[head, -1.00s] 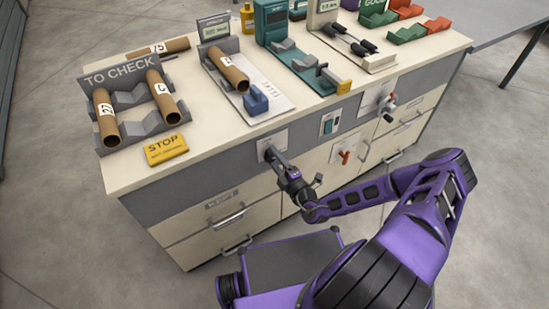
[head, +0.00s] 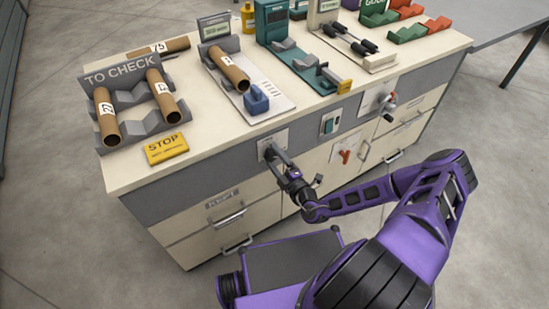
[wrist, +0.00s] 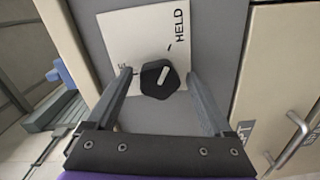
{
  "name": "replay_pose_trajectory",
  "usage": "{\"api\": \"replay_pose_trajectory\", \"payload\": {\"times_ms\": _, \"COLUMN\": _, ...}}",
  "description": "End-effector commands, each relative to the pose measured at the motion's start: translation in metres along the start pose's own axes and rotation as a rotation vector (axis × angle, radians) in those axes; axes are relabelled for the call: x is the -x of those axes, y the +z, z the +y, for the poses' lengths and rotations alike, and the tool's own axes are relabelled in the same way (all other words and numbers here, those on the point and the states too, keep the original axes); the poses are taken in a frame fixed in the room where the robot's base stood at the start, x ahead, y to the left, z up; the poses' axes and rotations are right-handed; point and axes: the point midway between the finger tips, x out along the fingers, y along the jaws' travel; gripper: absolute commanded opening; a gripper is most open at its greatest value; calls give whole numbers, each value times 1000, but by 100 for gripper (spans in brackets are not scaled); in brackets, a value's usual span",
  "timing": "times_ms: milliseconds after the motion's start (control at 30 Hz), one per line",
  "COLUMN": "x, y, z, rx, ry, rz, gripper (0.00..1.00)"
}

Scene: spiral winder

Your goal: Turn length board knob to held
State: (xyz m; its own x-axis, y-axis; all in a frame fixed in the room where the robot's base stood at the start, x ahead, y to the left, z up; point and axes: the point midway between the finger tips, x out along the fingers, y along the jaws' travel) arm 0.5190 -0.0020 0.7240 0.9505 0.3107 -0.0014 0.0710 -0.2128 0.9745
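The length board knob (wrist: 160,78) is a dark, many-sided knob with a white pointer line, on a white plate (wrist: 118,35) on the grey cabinet front. The pointer tilts toward the upper right in the wrist view. The word HELD is printed at the plate's upper right; another label at the left is mostly hidden. My gripper (wrist: 157,73) is open, with one finger on each side of the knob and small gaps visible. In the head view, my gripper (head: 275,156) is at the plate below the length board (head: 268,106), and hides the knob.
A tube (head: 229,70) lies on the length board beside a blue block (head: 256,99). A TO CHECK rack (head: 139,138) and a yellow STOP sign (head: 166,148) stand left. A teal switch (head: 328,124) and a red knob (head: 345,156) are to the right. Drawer handles (head: 229,217) stick out below.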

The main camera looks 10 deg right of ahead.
Motion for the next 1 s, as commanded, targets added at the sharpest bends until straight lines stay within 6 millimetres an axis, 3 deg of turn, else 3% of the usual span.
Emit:
{"api": "replay_pose_trajectory", "payload": {"times_ms": 167, "x": 1, "y": 1, "z": 1, "rx": 1, "ry": 1, "rz": -1, "gripper": 86}}
{"api": "replay_pose_trajectory", "payload": {"times_ms": 333, "x": 20, "y": 1, "z": 0, "rx": 1, "ry": -1, "rz": -3, "gripper": 86}}
{"api": "replay_pose_trajectory", "payload": {"times_ms": 800, "x": 131, "y": 1, "z": 0, "rx": 2, "ry": -1, "rz": -3, "gripper": 86}}
{"api": "replay_pose_trajectory", "payload": {"times_ms": 1000, "x": 163, "y": 1, "z": 0, "rx": 0, "ry": -1, "rz": -2, "gripper": 86}}
